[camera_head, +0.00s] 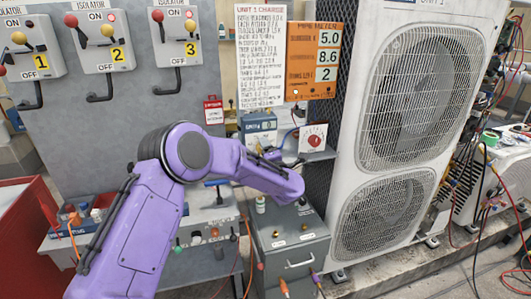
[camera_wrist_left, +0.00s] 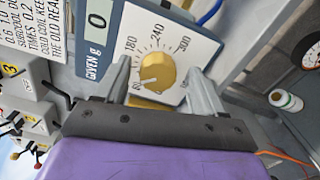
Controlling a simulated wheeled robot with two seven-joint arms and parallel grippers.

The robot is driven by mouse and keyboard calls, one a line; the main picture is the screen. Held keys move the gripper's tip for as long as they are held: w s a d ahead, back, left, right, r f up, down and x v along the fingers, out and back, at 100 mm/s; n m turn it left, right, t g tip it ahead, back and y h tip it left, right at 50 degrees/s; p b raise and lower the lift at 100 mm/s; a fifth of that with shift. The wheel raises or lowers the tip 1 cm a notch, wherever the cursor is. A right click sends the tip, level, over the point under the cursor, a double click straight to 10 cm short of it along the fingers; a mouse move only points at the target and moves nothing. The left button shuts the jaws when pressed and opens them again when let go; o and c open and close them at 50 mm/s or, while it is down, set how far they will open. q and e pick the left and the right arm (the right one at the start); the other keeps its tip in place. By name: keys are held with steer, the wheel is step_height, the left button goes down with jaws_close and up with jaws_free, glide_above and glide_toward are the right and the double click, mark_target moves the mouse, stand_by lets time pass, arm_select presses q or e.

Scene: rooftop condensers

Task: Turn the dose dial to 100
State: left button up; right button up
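The dose dial (camera_wrist_left: 158,72) is a round brass knob on a white scale plate, seen in the left wrist view. Its scale shows 180, 240 and 300; a partly covered label, perhaps 60, lies lower left. The pale pointer mark points lower left, towards that label. The blue dosing unit (camera_head: 258,128) stands on the grey cabinet; its display (camera_wrist_left: 97,20), marked "GIVEN g", reads 0. My left gripper (camera_wrist_left: 160,68) is open, one finger on each side of the dial, with gaps visible. In the head view my purple arm hides much of this gripper. My right gripper is not in view.
A large condenser (camera_head: 405,110) rises at the right. Isolator switches (camera_head: 108,40) hang on the left panel. A white-lidded bottle (camera_wrist_left: 286,100) is on the right in the wrist view.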

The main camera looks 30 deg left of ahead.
arm_select(q)
steer(key=b+v, duration=0.3)
steer(key=v, duration=0.7)
steer(key=shift+d, duration=0.2)
steer(key=shift+s, duration=0.1)
